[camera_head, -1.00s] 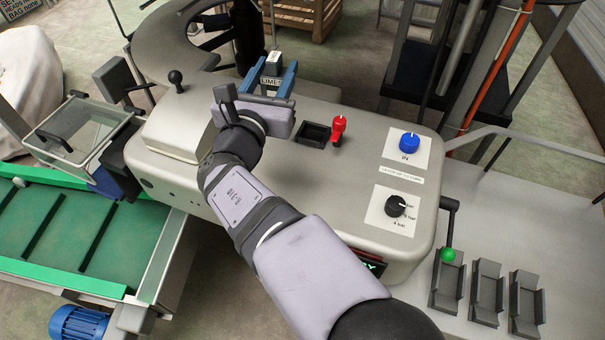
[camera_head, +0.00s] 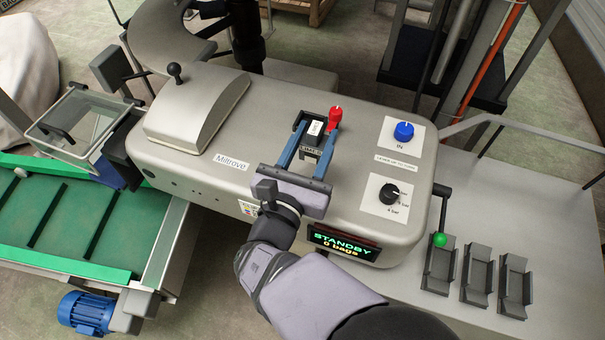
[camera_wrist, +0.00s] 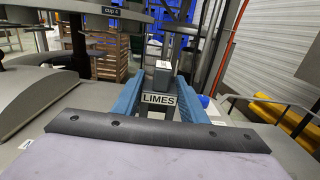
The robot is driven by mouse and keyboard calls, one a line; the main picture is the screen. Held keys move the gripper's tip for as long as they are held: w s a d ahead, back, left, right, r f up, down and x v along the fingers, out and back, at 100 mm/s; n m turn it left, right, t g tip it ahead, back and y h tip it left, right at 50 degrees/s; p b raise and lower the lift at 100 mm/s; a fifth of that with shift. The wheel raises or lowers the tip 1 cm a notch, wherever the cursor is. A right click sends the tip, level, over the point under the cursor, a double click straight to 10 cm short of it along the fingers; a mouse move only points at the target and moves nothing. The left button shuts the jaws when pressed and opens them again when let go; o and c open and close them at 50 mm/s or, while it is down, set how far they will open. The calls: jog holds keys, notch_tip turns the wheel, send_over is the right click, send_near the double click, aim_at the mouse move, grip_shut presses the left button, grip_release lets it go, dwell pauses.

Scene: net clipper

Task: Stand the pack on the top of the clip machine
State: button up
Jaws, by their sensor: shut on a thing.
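The pack (camera_head: 315,128) is a small dark block with a pale top and a label reading LIMES. It also shows in the wrist view (camera_wrist: 163,79), upright between the blue fingers. My gripper (camera_head: 319,126) is shut on the pack, over the top of the grey clip machine (camera_head: 355,160). In the head view the pack lines up with the dark square recess (camera_head: 299,119) beside the red knob. The fingers and pack hide most of the recess. I cannot tell whether the pack's bottom is in it or above it.
The red knob (camera_head: 335,116) stands close to the right finger. A blue knob (camera_head: 404,131) and a black dial (camera_head: 389,194) are farther right. A display (camera_head: 343,243) reads STANDBY, 0 bags. A raised cover (camera_head: 197,112) is at left.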

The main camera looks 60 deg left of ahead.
jog(key=shift+f+p, duration=0.95)
jog(key=shift+f, duration=3.95)
jog(key=shift+f, duration=0.1)
jog(key=shift+f, duration=0.15)
jog(key=o, duration=1.1)
jog(key=shift+r, duration=0.25)
jog(key=shift+v, duration=2.05)
